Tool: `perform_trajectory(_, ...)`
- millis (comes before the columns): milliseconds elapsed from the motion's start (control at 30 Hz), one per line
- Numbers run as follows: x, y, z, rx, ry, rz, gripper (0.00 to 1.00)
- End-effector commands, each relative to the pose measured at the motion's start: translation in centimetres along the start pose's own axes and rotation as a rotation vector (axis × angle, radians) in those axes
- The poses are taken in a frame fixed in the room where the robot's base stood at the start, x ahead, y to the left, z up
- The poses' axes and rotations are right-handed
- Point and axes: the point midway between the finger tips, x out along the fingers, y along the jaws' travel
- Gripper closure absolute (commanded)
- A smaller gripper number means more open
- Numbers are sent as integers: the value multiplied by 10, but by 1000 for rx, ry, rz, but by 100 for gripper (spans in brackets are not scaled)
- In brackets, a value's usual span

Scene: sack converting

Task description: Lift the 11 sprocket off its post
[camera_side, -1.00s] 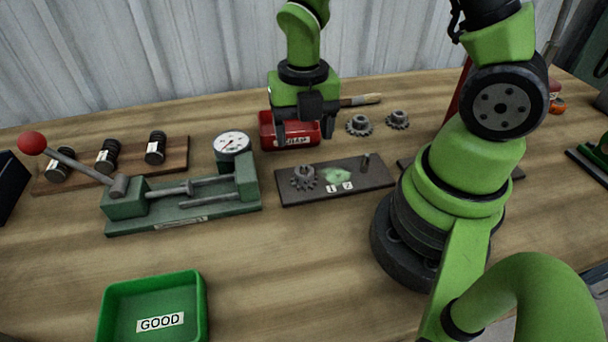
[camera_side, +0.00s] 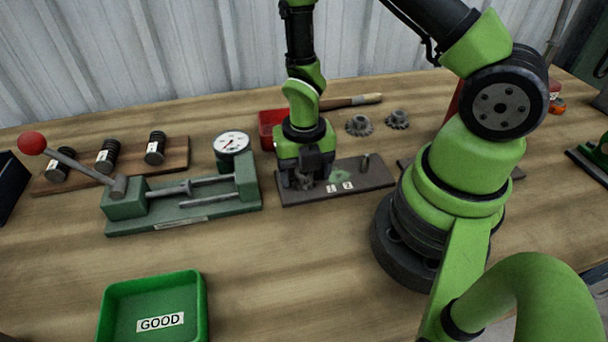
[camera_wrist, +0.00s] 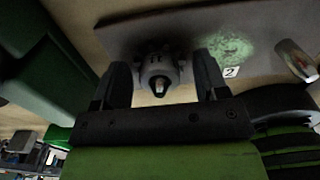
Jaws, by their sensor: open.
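The sprocket (camera_wrist: 158,66) sits on the left post of the dark plate (camera_side: 376,178). In the wrist view it lies between my two fingers, with the post tip (camera_wrist: 160,87) showing through its hub. My gripper (camera_side: 305,180) points down over the sprocket, fingers open on either side of it; a gap shows in the wrist view (camera_wrist: 163,80). In the side view the gripper hides most of the sprocket. The plate's right post (camera_side: 365,162) is bare. Tags 1 and 2 and a pale green smear lie between the posts.
Left of the plate is a green gauge fixture (camera_side: 185,212) with a dial and red-knobbed lever. A red bin (camera_side: 268,128) is close behind my gripper. Two loose sprockets (camera_side: 359,125) and a brush (camera_side: 352,101) lie behind. A green GOOD tray (camera_side: 152,285) is at front left.

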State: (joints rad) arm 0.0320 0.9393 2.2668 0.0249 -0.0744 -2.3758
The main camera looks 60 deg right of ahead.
Motion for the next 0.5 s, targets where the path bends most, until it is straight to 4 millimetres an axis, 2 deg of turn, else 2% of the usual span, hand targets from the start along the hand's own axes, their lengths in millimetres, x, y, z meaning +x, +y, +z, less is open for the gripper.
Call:
perform_trajectory(167,0,0,0,0,0,0,35)
perform_trajectory(300,0,0,0,0,0,0,67)
perform_trajectory(367,0,0,0,0,0,0,80)
perform_trajectory(500,0,0,0,0,0,0,80)
